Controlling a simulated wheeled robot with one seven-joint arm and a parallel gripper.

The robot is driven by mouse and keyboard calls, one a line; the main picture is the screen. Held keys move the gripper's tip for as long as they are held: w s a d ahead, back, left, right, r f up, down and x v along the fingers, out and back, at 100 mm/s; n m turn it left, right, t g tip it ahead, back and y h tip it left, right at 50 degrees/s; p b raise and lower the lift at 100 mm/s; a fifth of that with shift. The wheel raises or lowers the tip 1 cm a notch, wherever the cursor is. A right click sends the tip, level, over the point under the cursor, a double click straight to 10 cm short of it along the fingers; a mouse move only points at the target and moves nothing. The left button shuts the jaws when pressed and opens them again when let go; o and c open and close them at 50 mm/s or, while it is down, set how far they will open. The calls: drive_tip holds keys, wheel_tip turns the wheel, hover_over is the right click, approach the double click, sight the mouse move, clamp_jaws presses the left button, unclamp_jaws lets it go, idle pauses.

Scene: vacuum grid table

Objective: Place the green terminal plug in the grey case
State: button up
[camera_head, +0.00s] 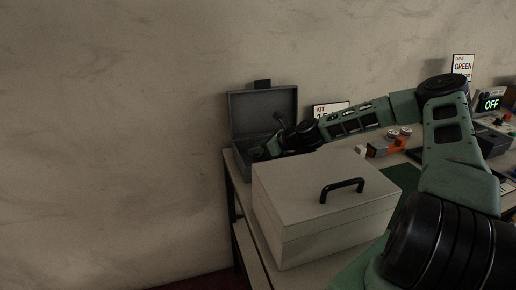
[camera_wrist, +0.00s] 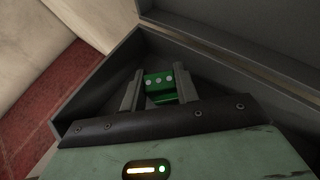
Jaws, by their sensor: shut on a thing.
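The green terminal plug (camera_wrist: 161,85) shows between the two fingers of my gripper (camera_wrist: 160,90) in the wrist view. My gripper is shut on it, with pale round spots on the plug's face. The open grey case (camera_wrist: 95,85) surrounds the gripper, and its walls rise on either side of the fingers. In the head view the grey case (camera_head: 264,107) stands with its lid up at the far left end of the table. My gripper reaches into it there, and the plug is hidden. I cannot tell whether the plug touches the case floor.
A closed white box (camera_head: 325,205) with a black handle stands in front of the case, close under my arm. A KIT sign (camera_head: 330,109) stands right of the case. Orange and grey parts (camera_head: 385,147) lie farther right. The table ends just left of the case.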

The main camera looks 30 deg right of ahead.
drive_tip(key=o, duration=0.7)
drive_tip(key=shift+f, duration=0.1)
drive_tip(key=b+v, duration=0.1)
drive_tip(key=v, duration=1.1)
